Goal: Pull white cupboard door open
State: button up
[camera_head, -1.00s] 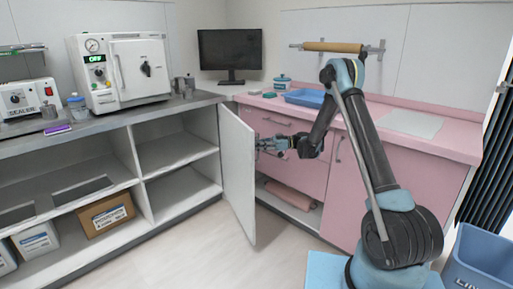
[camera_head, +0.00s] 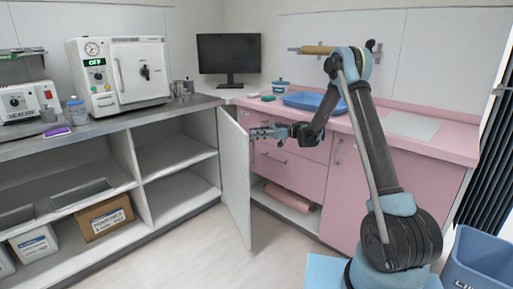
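The white cupboard door (camera_head: 234,172) stands swung well out from the steel counter, with its edge toward me. The white cupboard (camera_head: 180,172) to its left shows empty shelves. My gripper (camera_head: 258,133) is at the right face of the door, near its upper part, with its fingers pointing left toward it. The fingers are small in view. I cannot tell whether they touch the door or whether they are open or shut. Any handle on the door is not visible.
Pink drawers and cupboards (camera_head: 292,170) stand close behind my gripper, with a blue tray (camera_head: 312,101) on top. A cardboard box (camera_head: 104,217) sits on the lower left shelf. A blue bin (camera_head: 476,262) is at the lower right. The floor before the door is clear.

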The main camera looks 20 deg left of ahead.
jog(key=shift+w+a+r, duration=0.1)
jog(key=shift+w+r, duration=0.05)
jog(key=shift+r, duration=0.4)
jog(key=shift+w+a+r, duration=0.1)
jog(key=shift+r, duration=0.4)
